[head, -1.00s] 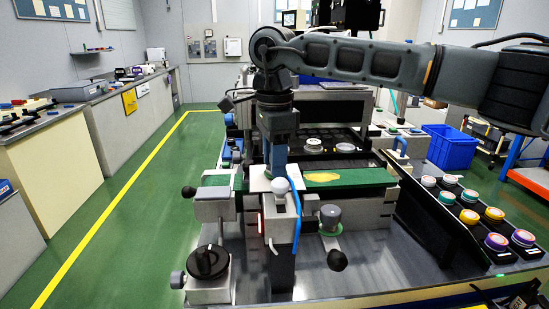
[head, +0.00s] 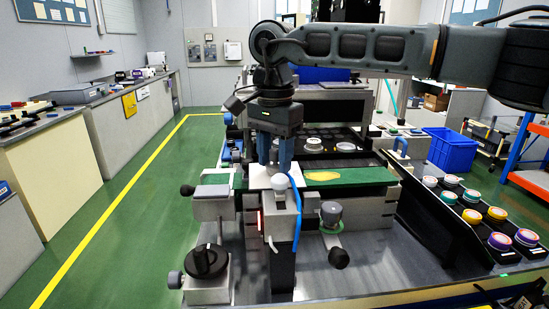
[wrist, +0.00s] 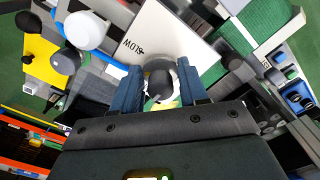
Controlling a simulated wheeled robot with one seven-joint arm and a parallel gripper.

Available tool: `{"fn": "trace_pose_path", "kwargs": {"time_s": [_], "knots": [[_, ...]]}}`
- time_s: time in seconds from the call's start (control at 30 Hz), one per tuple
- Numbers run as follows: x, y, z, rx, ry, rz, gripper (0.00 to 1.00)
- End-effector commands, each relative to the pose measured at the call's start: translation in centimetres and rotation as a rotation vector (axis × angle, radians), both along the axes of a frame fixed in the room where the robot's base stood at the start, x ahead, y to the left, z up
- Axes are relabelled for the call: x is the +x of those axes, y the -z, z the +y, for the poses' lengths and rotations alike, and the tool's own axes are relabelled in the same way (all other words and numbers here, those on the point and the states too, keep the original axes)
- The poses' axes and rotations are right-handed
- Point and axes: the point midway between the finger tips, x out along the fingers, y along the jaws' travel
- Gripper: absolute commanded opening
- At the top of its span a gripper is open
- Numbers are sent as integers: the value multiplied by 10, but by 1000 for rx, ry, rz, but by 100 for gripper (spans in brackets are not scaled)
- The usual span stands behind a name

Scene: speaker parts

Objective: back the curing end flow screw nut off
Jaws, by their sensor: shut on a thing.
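My gripper (head: 275,163) points straight down over the top of the white-topped dispenser post (head: 284,206) in the head view. Its two blue fingers sit one on each side of a small part there. In the wrist view my gripper (wrist: 160,74) is closed around what looks like the flow screw nut, a round piece with a dark domed middle (wrist: 160,80) and a pale grey rim. A white ball-shaped cap (head: 281,182) stands just in front of the fingers.
A green belt (head: 345,178) runs left to right behind the post. A black dial box (head: 205,262) stands front left, and a grey knob (head: 331,213) stands to the right. A blue cable hangs down the post. A rack of coloured round parts (head: 470,214) is at right.

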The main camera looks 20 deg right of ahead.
Motion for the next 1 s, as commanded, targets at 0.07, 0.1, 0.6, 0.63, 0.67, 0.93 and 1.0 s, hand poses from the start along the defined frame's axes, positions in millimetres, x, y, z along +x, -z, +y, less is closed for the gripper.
{"fn": "trace_pose_path", "kwargs": {"time_s": [0.07, 0.1, 0.6, 0.63, 0.67, 0.93, 1.0], "knots": [[0, 1, -1, -2, -71, 0, 13], [0, 1, -1, -2, -108, 0, 13], [-1, 1, -2, -1, -581, 0, 13], [-1, 1, -2, -1, -609, 0, 13], [-1, 1, -2, -1, -636, 0, 13], [-1, 1, -2, 0, -847, 1, 13], [-1, 1, -2, 0, -889, 1, 13]]}}
